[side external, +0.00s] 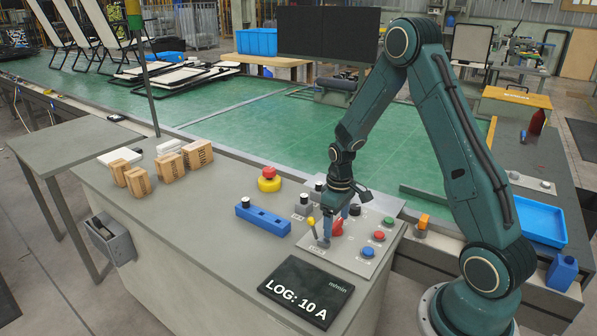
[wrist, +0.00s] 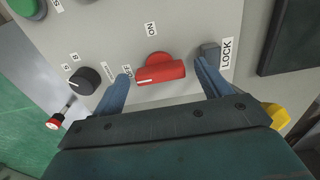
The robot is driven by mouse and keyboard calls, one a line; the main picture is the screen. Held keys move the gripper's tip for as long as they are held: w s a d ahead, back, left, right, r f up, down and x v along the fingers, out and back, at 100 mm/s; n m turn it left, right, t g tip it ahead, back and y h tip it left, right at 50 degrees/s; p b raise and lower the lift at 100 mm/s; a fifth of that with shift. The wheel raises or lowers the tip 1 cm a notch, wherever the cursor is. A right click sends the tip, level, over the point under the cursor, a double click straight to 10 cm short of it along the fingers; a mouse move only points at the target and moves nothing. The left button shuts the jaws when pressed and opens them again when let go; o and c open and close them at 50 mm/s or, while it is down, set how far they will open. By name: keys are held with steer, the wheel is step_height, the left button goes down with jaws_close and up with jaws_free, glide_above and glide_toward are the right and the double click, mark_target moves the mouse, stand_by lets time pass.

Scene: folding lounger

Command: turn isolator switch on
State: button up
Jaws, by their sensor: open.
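The isolator switch is a red rotary knob (wrist: 162,72) on a grey panel (wrist: 190,20), and it also shows in the side view (side external: 337,228). Its bar handle lies roughly crosswise in the wrist view, with a white mark at the left end, near the OFF label (wrist: 127,72). The ON label (wrist: 151,29) is above the knob. My gripper (wrist: 164,72) is open, with one blue finger on each side of the knob. A gap shows between the left finger and the handle. A grey block beside the LOCK label (wrist: 227,53) is at the right fingertip; I cannot tell whether they touch.
A black selector knob (wrist: 83,80) is left of the switch. A yellow-tipped lever (side external: 312,224) and several push buttons, one blue (side external: 367,252), crowd the panel. A dark display (side external: 306,291) reads LOG: 10 A.

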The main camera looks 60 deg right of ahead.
steer(key=c, duration=1)
steer(key=shift+m, duration=0.4)
steer(key=m, duration=0.3)
steer(key=shift+m, duration=0.3)
steer(key=m, duration=1.3)
steer(key=shift+m, duration=0.3)
